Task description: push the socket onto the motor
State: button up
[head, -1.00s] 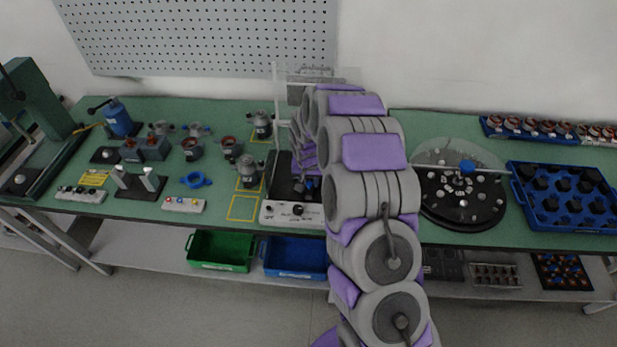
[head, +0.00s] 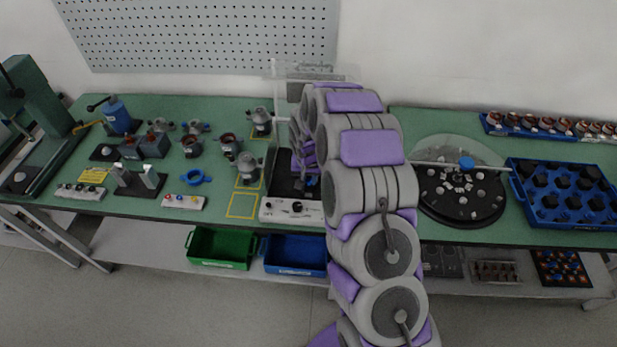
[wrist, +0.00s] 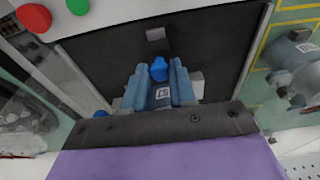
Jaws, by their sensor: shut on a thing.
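My gripper (wrist: 160,88) is low over the black bed of the test station (head: 268,183), its two blue-grey fingers shut on a blue piece, apparently the socket (wrist: 159,70). A rounded bright blue end shows between the fingertips, and a grey-blue part with a white printed tag lies between the fingers. A pale block (wrist: 197,84) shows just right of the fingers; I cannot tell whether it belongs to the motor at the station. Contact between socket and motor is hidden. In the head view my arm covers most of the gripper.
The station has a clear guard (head: 345,74) and a white front panel (head: 285,210) with knobs. Grey motors (head: 248,168) stand in yellow squares to its left. A black turntable (head: 462,205) and a blue tray (head: 565,222) are to the right. Green and blue bins sit below.

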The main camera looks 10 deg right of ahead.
jog(key=shift+w+d+p, duration=0.2)
jog(key=shift+w, duration=0.35)
jog(key=shift+w+d+p, duration=0.15)
jog(key=shift+w, duration=0.4)
jog(key=o, duration=0.5)
jog(key=shift+r, duration=0.1)
jog(key=shift+s+a+r+p, duration=0.1)
jog(key=shift+s+r+p, duration=0.1)
jog(key=shift+r, duration=0.75)
jog(key=shift+s+a+r+p, duration=0.1)
jog(key=shift+s+r+p, duration=0.1)
jog(key=shift+r, duration=0.75)
jog(key=shift+s+r+p, duration=0.1)
jog(key=shift+r+p, duration=0.1)
jog(key=shift+r, duration=0.75)
jog(key=shift+r, duration=0.1)
